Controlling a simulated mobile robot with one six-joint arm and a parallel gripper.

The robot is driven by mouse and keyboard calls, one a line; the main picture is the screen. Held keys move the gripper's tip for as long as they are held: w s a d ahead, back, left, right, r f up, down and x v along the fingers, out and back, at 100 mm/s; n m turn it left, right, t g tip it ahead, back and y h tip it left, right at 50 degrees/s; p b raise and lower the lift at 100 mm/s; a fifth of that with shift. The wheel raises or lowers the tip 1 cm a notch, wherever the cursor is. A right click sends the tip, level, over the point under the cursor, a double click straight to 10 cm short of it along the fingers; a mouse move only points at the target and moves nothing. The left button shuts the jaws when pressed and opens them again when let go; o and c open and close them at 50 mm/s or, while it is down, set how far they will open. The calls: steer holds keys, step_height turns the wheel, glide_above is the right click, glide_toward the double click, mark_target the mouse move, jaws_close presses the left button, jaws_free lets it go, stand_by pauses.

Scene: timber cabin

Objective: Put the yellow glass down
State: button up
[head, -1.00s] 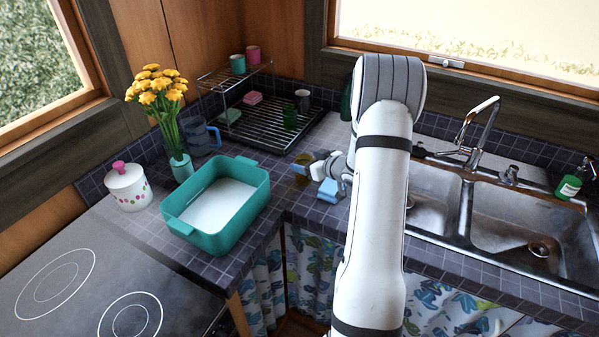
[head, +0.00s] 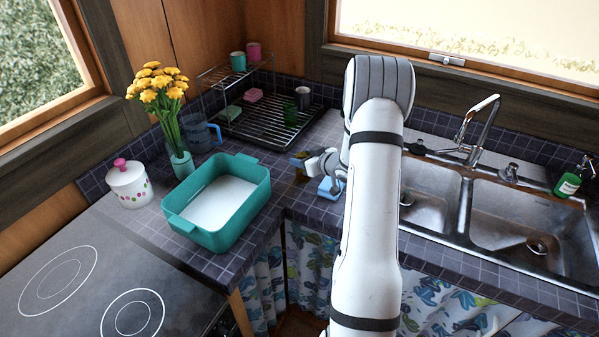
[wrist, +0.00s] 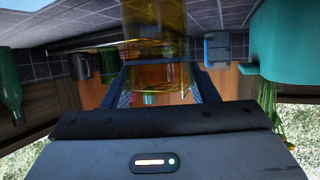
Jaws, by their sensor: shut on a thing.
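The yellow glass (head: 301,178) is see-through amber and partly hidden by my gripper (head: 300,160) in the head view. It is over the tiled counter between the teal baking dish and the sink. In the wrist view, which appears upside down, the yellow glass (wrist: 158,75) stands between the two fingers of my gripper (wrist: 160,68), which is shut on it. I cannot tell whether its base touches the counter.
The teal baking dish (head: 259,192) is to the left. Behind is the wire dish rack (head: 265,130) with a green glass (head: 290,114) and dark cup (head: 303,97). Bare counter (head: 322,135) shows behind my gripper.

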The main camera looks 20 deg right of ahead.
steer(key=c, duration=0.6)
steer(key=shift+o, duration=0.2)
steer(key=shift+r, duration=0.1)
